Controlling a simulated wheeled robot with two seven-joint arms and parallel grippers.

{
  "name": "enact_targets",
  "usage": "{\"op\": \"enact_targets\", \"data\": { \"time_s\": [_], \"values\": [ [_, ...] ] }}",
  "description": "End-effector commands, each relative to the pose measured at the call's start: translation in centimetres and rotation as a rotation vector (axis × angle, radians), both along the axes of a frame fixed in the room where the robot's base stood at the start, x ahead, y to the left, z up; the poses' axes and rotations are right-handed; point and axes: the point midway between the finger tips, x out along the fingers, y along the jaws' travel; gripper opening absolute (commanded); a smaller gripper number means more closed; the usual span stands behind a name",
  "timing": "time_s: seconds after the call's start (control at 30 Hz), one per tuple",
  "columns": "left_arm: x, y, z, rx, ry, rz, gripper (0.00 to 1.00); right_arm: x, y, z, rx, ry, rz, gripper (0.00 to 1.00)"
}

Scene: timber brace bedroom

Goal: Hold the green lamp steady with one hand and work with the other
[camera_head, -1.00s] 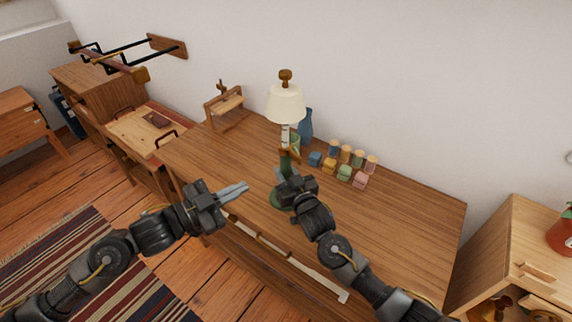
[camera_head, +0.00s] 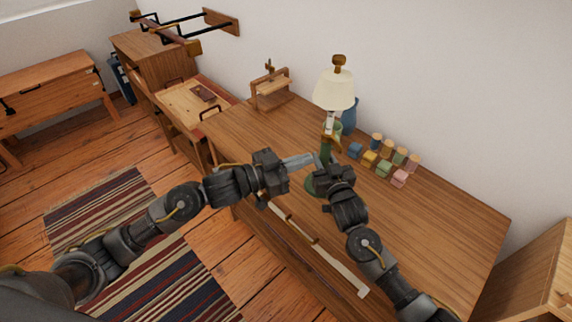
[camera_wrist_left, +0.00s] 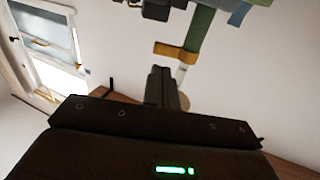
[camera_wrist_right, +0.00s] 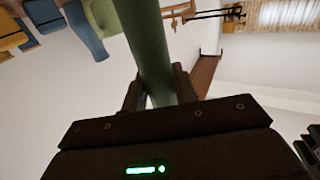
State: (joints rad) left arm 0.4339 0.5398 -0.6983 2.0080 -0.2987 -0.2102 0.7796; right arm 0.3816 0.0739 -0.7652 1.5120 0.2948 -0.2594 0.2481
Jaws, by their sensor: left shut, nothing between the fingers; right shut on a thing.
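The green lamp (camera_head: 326,152) stands on the wooden desk (camera_head: 430,215). It has a green base and stem, a pale upper tube, a cream shade (camera_head: 334,90) and a wooden knob on top. My right gripper (camera_head: 325,168) is shut on the green stem, low above the base. The stem crosses between its fingers in the right wrist view (camera_wrist_right: 153,60). My left gripper (camera_head: 313,160) is shut and empty, its fingertips close to the stem from the left. In the left wrist view an ochre collar (camera_wrist_left: 177,52) shows beyond the fingers. I cannot tell whether they touch the lamp.
Several small coloured blocks with round-topped pieces (camera_head: 384,168) lie right of the lamp. A blue vase (camera_head: 349,117) stands behind it. A small wooden stand (camera_head: 270,90) is at the back left. The desk's right side is clear.

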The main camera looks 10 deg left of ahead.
Motion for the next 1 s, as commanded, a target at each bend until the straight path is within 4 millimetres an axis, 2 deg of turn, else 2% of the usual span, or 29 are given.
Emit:
{"op": "enact_targets", "data": {
  "time_s": [0.03,0.2,0.4,1.0],
  "values": [
    [0.7,-1.0,0.1,-0.002,-0.001,-0.002,0.00,0.0,0.0,0.0,0.000,-0.001,-0.001,0.00],
    [2.5,-3.5,0.1,0.000,0.000,-0.001,0.00,0.0,-0.1,0.0,0.000,-0.001,-0.001,0.00],
    [3.8,-5.3,0.0,0.001,0.000,-0.001,0.00,0.0,-0.1,0.0,0.000,-0.001,-0.002,0.00],
    [4.3,-6.5,0.0,-0.001,0.002,-0.001,0.00,0.0,-0.1,0.0,0.000,0.000,-0.002,0.00]
  ]
}}
